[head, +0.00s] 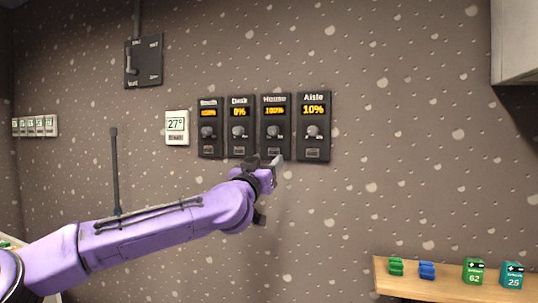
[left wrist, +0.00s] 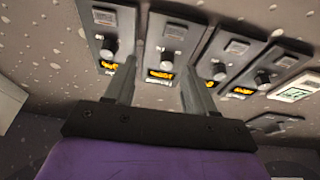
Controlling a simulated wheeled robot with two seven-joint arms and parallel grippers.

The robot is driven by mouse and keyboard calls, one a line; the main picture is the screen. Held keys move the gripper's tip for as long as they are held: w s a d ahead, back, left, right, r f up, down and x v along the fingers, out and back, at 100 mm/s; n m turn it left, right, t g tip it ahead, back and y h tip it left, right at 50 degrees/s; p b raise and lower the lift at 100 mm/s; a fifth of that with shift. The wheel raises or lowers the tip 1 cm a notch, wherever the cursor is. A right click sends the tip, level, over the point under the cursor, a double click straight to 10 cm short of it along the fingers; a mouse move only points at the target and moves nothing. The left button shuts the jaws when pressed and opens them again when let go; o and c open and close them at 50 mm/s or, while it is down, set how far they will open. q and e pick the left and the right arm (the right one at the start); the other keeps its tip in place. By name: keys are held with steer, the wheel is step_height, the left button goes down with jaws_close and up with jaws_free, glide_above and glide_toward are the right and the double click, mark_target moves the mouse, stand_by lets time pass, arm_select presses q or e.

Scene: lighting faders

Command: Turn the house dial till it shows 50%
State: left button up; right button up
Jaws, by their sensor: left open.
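The house dial panel (head: 275,104) is a dark wall unit, third from the left in a row, and its orange display (head: 274,111) reads 100%. Its grey knob (head: 273,131) sits below the display. My left gripper (head: 268,163) is open and empty, just below the house panel in the head view. In the left wrist view the panels appear upside down; the house knob (left wrist: 167,65) shows between the two spread fingers (left wrist: 160,66), which do not visibly grip it. My right gripper is not in view.
Similar panels flank it: Booth (head: 209,115), Desk (head: 239,113) reading 0% and Aisle (head: 313,110) reading 10%. A thermostat (head: 177,127) hangs to the left, a lever switch box (head: 144,62) above it. A wooden shelf (head: 420,285) with small blocks stands at lower right.

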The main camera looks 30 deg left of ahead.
arm_select(q)
glide_toward(272, 131)
steer(key=shift+y, duration=0.4)
steer(key=p+x, duration=0.4)
steer(key=x, duration=0.4)
steer(key=shift+p, duration=0.35)
steer(key=shift+w, duration=0.4)
steer(key=shift+t, duration=0.3)
jaws_close()
